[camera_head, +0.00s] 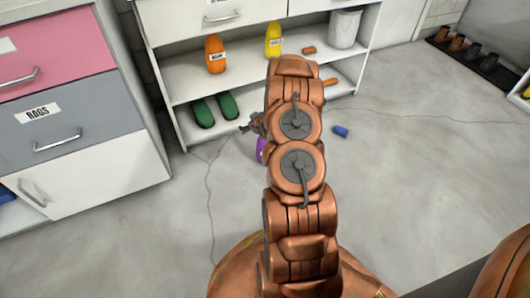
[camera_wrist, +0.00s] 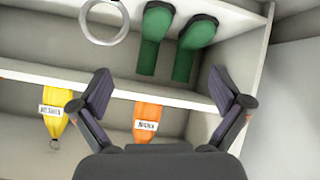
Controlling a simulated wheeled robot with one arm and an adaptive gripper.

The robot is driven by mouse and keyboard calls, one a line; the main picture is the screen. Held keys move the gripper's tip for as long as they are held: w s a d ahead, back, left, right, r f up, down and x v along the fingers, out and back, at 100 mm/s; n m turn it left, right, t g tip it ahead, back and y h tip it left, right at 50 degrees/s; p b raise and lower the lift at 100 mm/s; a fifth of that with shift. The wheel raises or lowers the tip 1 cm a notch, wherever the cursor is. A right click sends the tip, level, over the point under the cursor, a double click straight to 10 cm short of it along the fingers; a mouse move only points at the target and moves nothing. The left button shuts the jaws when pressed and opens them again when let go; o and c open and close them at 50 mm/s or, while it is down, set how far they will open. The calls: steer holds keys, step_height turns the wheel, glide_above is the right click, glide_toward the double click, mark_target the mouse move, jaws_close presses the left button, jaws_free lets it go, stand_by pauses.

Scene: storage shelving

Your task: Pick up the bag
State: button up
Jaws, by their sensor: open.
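No thing can be told for certain as the bag. An orange labelled item (camera_head: 215,54) and a yellow labelled item (camera_head: 273,40) stand on the middle shelf; either may be a bag or a bottle. In the wrist view the orange item (camera_wrist: 148,121) shows between my fingers, beyond them, and the yellow item (camera_wrist: 54,115) is left of them. A purple item (camera_head: 261,150) is partly hidden behind my arm. My gripper (camera_wrist: 160,86) is open with nothing between its fingers. It shows small in the head view (camera_head: 250,126), in front of the lower shelf.
Green shoes (camera_head: 215,108) sit on the white shelf unit's bottom board; they also show in the wrist view (camera_wrist: 172,40). A white bin (camera_head: 344,29) stands at the shelf's right end. A blue item (camera_head: 341,131) lies on the open floor. Drawers (camera_head: 60,128) stand at left.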

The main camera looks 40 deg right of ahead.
steer(key=shift+t+h, duration=0.3)
steer(key=shift+t, duration=0.3)
steer(key=d+f, duration=0.1)
steer(key=s+d+f, duration=0.1)
steer(key=f, duration=0.1)
steer(key=shift+s+d+f, duration=0.1)
steer(key=shift+d, duration=0.2)
steer(key=shift+m+t, duration=0.5)
steer(key=shift+t, duration=0.1)
steer(key=f, duration=0.1)
steer(key=s+f+b, duration=0.1)
steer(key=f, duration=0.1)
steer(key=s+d+f, duration=0.1)
steer(key=f, duration=0.1)
steer(key=shift+s, duration=0.15)
steer(key=s+a+f+m+t+h+b, duration=0.1)
steer(key=s+f+m+t+b, duration=0.15)
steer(key=s+f, duration=0.5)
steer(key=shift+a+b+x, duration=0.15)
steer(key=shift+b+x, duration=1)
steer(key=shift+x, duration=0.9)
steer(key=shift+a+b+x, duration=0.1)
steer(key=shift+b+x, duration=1)
steer(key=shift+x, duration=0.9)
steer(key=shift+w, duration=0.1)
steer(key=c, duration=1.3)
